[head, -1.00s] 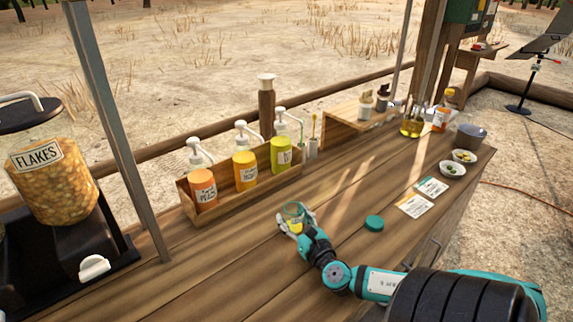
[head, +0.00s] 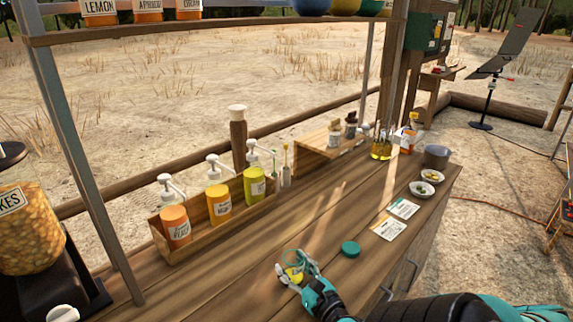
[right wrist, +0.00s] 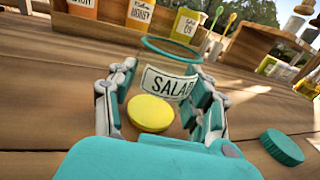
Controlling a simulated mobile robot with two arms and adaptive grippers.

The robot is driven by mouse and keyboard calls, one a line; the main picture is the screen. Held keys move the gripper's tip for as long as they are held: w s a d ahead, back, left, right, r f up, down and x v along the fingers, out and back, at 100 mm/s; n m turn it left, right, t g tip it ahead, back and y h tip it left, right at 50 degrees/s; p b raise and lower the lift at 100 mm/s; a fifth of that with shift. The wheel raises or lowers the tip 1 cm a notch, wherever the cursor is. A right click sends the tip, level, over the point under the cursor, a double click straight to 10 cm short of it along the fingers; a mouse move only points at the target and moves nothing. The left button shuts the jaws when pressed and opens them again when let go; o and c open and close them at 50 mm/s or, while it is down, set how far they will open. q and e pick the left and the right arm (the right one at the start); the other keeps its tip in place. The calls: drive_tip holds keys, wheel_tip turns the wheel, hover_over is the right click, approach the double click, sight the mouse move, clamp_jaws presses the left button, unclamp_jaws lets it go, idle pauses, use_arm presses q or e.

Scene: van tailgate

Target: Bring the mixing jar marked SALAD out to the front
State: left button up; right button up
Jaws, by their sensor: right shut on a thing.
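The SALAD jar (right wrist: 172,68) is clear with a teal rim and a white label, and a yellow disc shows low in it. My right gripper (right wrist: 160,105) is shut around the jar, one finger on each side. In the head view the jar (head: 294,270) is on or just above the wooden counter, with my right gripper (head: 297,277) around it; I cannot tell if its base touches the wood. A teal lid (head: 350,249) lies on the counter to its right, and the lid also shows in the right wrist view (right wrist: 282,147). My left gripper is not in view.
A wooden box (head: 200,232) holds several pump bottles behind the jar. Recipe cards (head: 389,228) and small bowls (head: 421,188) are at the right. A flakes dispenser (head: 30,235) stands at the left, with a shelf (head: 200,26) above.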

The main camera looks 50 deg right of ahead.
drive_tip(key=o, duration=1.4)
drive_tip(key=shift+c, duration=0.2)
drive_tip(key=shift+s, duration=0.1)
drive_tip(key=v, duration=1.2)
